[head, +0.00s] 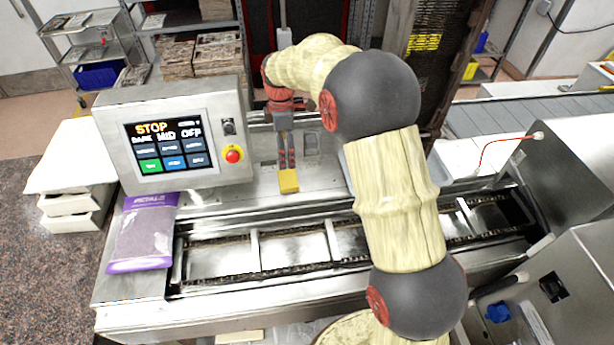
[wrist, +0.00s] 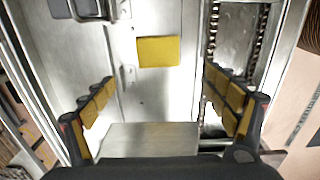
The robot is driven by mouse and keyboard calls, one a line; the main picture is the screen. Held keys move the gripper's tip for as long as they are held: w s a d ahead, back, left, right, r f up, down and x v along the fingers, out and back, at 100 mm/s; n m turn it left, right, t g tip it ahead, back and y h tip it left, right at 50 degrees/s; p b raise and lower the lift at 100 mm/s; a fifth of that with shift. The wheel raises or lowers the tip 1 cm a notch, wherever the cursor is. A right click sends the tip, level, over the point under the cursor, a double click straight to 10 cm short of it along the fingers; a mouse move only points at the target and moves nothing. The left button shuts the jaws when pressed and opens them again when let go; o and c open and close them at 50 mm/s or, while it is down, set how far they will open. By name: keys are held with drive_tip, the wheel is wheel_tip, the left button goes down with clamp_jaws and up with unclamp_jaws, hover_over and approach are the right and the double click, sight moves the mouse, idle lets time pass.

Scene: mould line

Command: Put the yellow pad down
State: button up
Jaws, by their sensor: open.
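The yellow pad (head: 289,181) lies on the metal deck of the machine, just behind the chain conveyor. In the wrist view the pad (wrist: 158,51) lies flat on the bare metal, ahead of my fingers and apart from them. My gripper (head: 287,158) is close behind the pad in the head view and points down toward it. In the wrist view my gripper (wrist: 162,98) is open, with its yellow-padded fingers wide apart and nothing between them.
A control panel (head: 168,140) with a red button stands left of my gripper. A purple-edged bag (head: 143,235) lies at the deck's left front. The chain conveyor (head: 290,250) runs along the front. A grey block (wrist: 150,139) sits low between my fingers in the wrist view.

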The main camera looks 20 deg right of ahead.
drive_tip(key=s+r+m+t, duration=0.3)
drive_tip(key=s+r+m, duration=0.5)
drive_tip(key=s+r, duration=0.85)
drive_tip(key=s+m+t, duration=0.2)
drive_tip(key=s+m, duration=0.5)
drive_tip(key=s, duration=1.2)
drive_tip(key=shift+s+d+f+m, duration=0.25)
drive_tip(key=shift+s+f+m, duration=0.1)
drive_tip(key=shift+f+m, duration=0.1)
wheel_tip(320, 180, down, 20)
drive_tip(key=b, duration=1.9)
drive_tip(key=shift+r+b, duration=0.2)
drive_tip(key=shift+b, duration=0.15)
